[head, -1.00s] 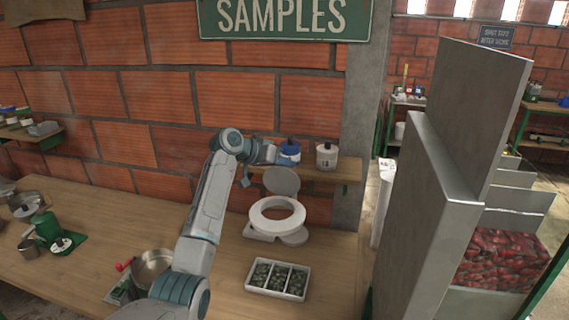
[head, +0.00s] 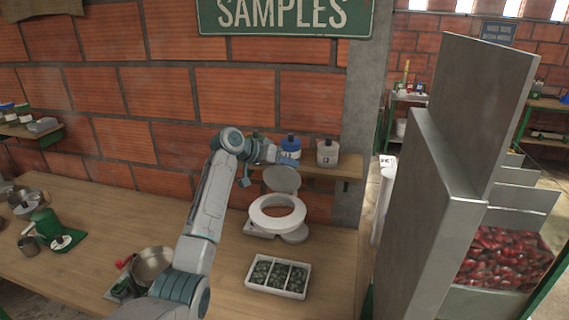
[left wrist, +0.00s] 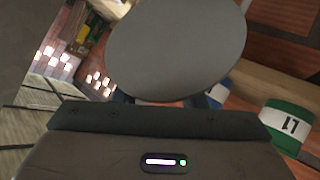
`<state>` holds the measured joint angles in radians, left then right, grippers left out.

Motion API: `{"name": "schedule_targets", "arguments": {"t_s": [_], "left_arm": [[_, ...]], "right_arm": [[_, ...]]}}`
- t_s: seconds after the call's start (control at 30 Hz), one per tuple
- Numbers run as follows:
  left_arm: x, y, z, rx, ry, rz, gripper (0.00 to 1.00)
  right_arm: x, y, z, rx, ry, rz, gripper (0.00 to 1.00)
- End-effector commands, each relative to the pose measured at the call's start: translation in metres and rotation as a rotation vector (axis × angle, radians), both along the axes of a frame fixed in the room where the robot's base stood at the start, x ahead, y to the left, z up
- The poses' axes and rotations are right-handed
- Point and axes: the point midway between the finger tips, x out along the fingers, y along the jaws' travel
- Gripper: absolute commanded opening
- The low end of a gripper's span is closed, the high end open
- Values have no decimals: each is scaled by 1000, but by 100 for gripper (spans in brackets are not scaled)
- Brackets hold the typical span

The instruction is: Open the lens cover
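The lens cover (head: 283,179) is a flat grey disc. It stands raised at the back of a white ring-shaped lens head (head: 257,214), so the ring's opening is uncovered. In the left wrist view the cover (left wrist: 178,48) fills the upper middle, close in front of my gripper. My left gripper (head: 274,154) is just above and behind the cover, in front of the wall shelf. Its fingertips are hidden or too small to make out, and I cannot tell whether it touches the cover. My right gripper is in neither view.
A blue jar (head: 290,147) and a pale jar (head: 327,153) stand on the wall shelf (head: 345,171) near my left gripper. A white divided tray (head: 249,285) lies in front of the lens. A metal pot (head: 152,267) is at the left. A tall metal panel stands right.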

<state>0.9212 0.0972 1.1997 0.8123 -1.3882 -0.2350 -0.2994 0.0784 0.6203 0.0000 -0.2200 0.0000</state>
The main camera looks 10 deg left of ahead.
Motion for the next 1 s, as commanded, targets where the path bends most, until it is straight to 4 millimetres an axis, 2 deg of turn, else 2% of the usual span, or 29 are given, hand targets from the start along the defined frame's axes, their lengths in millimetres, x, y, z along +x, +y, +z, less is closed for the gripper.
{"name": "schedule_targets", "arguments": {"t_s": [0.27, 1.0], "left_arm": [[0, 2, 0, 2, 2, 1, 36], [-7, 32, 42, 1, -1, 1, 36]], "right_arm": [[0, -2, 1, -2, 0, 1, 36], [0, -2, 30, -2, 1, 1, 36]]}}
